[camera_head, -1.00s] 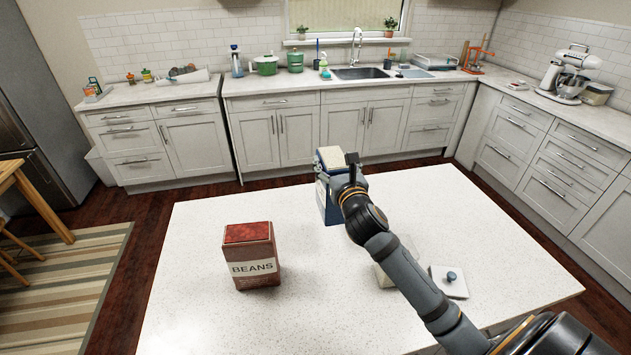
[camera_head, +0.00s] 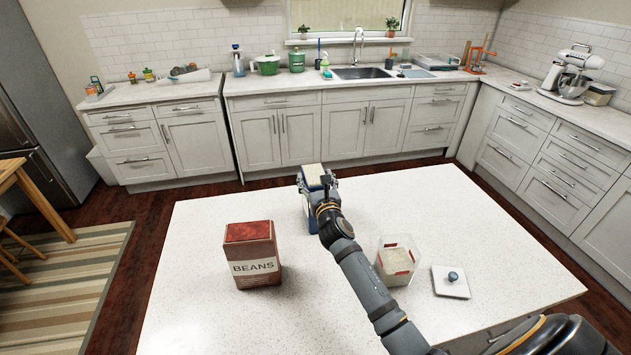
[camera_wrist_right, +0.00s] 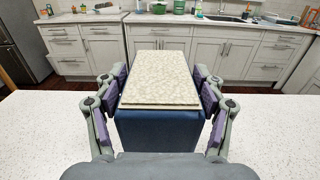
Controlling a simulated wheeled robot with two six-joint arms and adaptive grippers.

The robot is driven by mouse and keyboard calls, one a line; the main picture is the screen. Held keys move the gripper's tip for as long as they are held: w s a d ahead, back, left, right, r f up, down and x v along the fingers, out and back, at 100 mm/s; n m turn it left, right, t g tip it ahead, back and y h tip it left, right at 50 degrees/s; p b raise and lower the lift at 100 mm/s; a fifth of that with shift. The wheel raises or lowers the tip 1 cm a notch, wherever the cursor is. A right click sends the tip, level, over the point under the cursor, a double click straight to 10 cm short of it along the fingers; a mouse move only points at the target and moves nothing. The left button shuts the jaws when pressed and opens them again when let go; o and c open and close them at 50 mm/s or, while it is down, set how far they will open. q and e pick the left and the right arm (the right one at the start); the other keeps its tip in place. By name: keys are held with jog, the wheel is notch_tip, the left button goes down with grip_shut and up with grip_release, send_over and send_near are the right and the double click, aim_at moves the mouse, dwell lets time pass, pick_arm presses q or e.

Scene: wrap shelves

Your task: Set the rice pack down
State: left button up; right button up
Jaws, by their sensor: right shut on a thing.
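The rice pack (camera_head: 312,174) is a blue box with a pale speckled top. It stands upright at the far edge of the white island in the head view, mostly hidden behind my right gripper (camera_head: 318,184). In the right wrist view the rice pack (camera_wrist_right: 158,82) fills the space between the fingers of my right gripper (camera_wrist_right: 159,95), with purple pads against both sides. The gripper is shut on it. I cannot tell whether the pack's base touches the island. My left gripper is not in view.
A red beans box (camera_head: 251,255) stands on the white island (camera_head: 200,310), left of my right arm. The island's front left is clear.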

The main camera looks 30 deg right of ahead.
jog(key=shift+f, duration=0.1)
jog(key=o, duration=1.8)
jog(key=shift+f, duration=0.1)
jog(key=shift+o, duration=0.2)
jog(key=b+v, duration=0.1)
jog(key=v, duration=1.1)
